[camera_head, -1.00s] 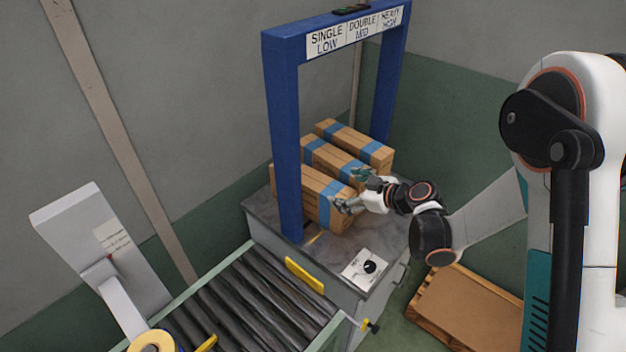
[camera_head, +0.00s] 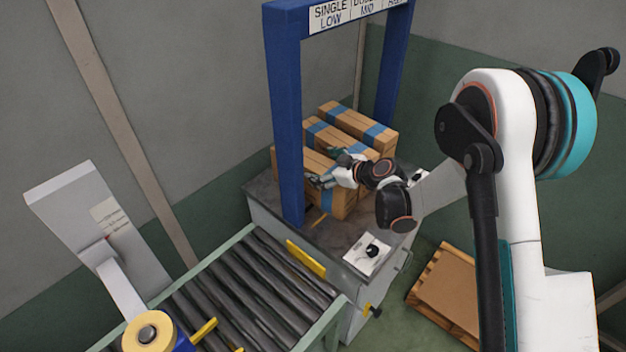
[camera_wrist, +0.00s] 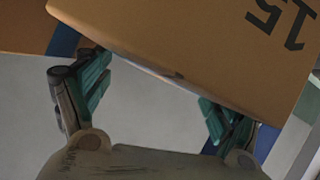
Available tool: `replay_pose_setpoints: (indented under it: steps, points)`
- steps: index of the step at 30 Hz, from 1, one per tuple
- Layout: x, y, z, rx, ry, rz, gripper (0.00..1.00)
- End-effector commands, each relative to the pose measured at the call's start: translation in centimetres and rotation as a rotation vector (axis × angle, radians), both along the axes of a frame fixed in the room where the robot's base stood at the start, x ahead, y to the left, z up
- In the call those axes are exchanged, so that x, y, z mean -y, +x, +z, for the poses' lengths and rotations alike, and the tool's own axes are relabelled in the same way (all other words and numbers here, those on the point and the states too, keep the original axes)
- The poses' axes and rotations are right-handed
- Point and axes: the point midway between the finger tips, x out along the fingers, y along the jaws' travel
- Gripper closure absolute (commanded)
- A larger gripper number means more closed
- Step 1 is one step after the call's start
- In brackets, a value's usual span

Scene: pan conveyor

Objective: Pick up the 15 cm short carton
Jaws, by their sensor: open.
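Three brown cartons with blue tape lie side by side on a grey-topped stand in the head view: a near one (camera_head: 341,204), a middle one (camera_head: 319,131) and a far one (camera_head: 358,123). In the wrist view a carton face marked "15" (camera_wrist: 215,45) fills the top, its number upside down. I cannot tell for certain which carton in the head view this is. My gripper (camera_head: 327,168) is over the near carton and hides part of it. Its fingers (camera_wrist: 160,100) are open and apart, just short of the marked carton's edge, with nothing gripped.
A blue frame (camera_head: 285,130) with a sign stands over the stand (camera_head: 262,192), its near post close to the cartons. A roller conveyor (camera_head: 245,295) runs at the front left. A control box with a knob (camera_head: 366,256) sits on the stand's near corner. A pallet (camera_head: 445,295) lies on the floor at right.

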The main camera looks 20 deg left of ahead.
Motion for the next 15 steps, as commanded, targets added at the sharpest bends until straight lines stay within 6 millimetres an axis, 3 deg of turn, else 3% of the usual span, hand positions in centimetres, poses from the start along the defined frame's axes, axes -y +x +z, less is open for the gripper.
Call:
replay_pose_setpoints:
  steps: [6,13,15]
  points:
    - [-2.3,1.2,-1.5,0.000,-0.001,0.001,0.15]
    - [-2.4,1.2,-1.4,0.000,-0.001,0.000,0.15]
    - [-2.4,1.2,-1.4,0.000,-0.001,0.000,0.31]
